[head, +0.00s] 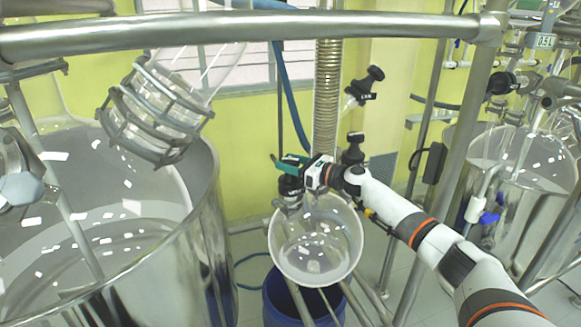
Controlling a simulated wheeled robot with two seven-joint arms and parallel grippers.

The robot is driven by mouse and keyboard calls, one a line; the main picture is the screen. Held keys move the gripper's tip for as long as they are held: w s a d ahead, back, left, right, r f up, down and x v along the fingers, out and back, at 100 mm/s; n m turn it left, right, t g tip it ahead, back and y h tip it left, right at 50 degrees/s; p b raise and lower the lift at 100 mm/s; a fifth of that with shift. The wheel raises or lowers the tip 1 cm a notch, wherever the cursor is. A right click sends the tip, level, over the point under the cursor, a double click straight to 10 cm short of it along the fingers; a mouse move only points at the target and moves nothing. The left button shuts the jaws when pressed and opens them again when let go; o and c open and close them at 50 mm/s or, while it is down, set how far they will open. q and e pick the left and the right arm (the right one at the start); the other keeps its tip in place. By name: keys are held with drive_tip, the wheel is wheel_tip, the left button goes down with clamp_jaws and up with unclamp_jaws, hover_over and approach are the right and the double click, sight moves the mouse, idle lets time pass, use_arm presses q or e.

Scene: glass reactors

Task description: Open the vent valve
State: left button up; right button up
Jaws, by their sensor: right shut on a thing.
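A valve with a teal handle (288,164) and a black body (290,187) stands at the middle of the head view, above a round glass vessel; I take it to be the vent valve. My right gripper (306,172) reaches in from the right and is shut at the handle's right end. Its fingertips are small and partly hidden, so the exact contact is hard to see. My left gripper is not in view.
The round glass vessel (316,262) is below the gripper, over a blue drum (283,303). A steel pipe (200,30) crosses above. Large steel-walled reactors stand at left (200,225) and right (543,205). Black-knobbed valves (365,85) are close behind my right arm.

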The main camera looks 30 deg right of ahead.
sight(298, 166)
drive_tip(key=o, duration=0.8)
drive_tip(key=shift+c, duration=0.2)
drive_tip(key=v, duration=0.6)
drive_tip(key=shift+s+d+f, duration=0.15)
drive_tip(key=shift+s+d, duration=0.05)
drive_tip(key=shift+s, duration=0.1)
drive_tip(key=shift+s+d, duration=0.3)
drive_tip(key=shift+s, duration=0.35)
